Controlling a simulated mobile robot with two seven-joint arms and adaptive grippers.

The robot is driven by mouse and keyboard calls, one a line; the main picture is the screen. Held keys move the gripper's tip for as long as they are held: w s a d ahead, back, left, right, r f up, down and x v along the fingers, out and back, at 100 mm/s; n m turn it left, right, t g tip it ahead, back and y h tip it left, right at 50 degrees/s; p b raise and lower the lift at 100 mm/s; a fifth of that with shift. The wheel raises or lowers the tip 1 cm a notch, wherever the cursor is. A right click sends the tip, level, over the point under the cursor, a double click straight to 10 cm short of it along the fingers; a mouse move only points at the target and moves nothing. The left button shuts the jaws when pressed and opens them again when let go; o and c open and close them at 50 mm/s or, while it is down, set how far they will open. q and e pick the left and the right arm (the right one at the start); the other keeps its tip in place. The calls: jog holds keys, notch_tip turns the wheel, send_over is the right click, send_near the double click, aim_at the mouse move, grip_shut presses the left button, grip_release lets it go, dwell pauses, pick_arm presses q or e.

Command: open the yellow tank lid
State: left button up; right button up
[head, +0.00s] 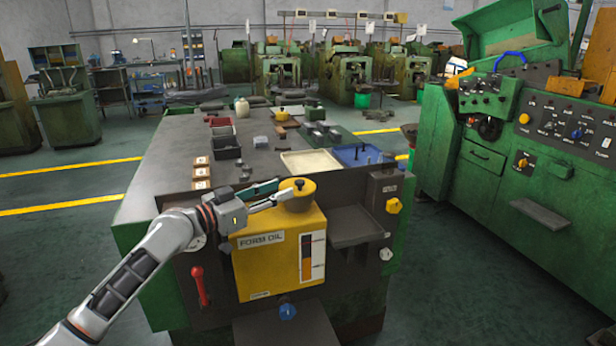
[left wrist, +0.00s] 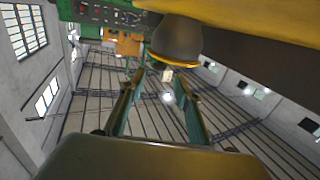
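The yellow tank (head: 262,262) labelled FORM OIL is set in the front of the green-sided bench. Its round yellow lid (head: 297,194) sits on top, with a small dark knob (head: 299,184). My left gripper (head: 280,188) reaches in from the left, with its fingers at the left side of the lid. In the left wrist view the two fingers (left wrist: 160,80) are apart with nothing between them. A dark rounded knob with a yellow edge (left wrist: 177,40) shows just past the fingertips. Contact with it cannot be told. My right gripper is not in view.
A grey tray (head: 355,227) juts out right of the tank, and a red lever (head: 199,285) is at lower left. Behind the lid are a cream tray (head: 310,162) and a blue tray (head: 357,155). A large green machine (head: 540,150) stands right, across open floor.

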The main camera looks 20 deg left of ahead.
aim_at(296, 183)
pick_arm(q)
jog(key=shift+w+d+r, duration=0.25)
jog(key=shift+w+d, duration=0.1)
jog(key=shift+w, duration=0.2)
jog(key=x, duration=0.6)
jog(key=shift+w+d+f, duration=0.1)
jog(key=shift+w+d, duration=0.05)
jog(key=shift+d, duration=0.05)
grip_shut()
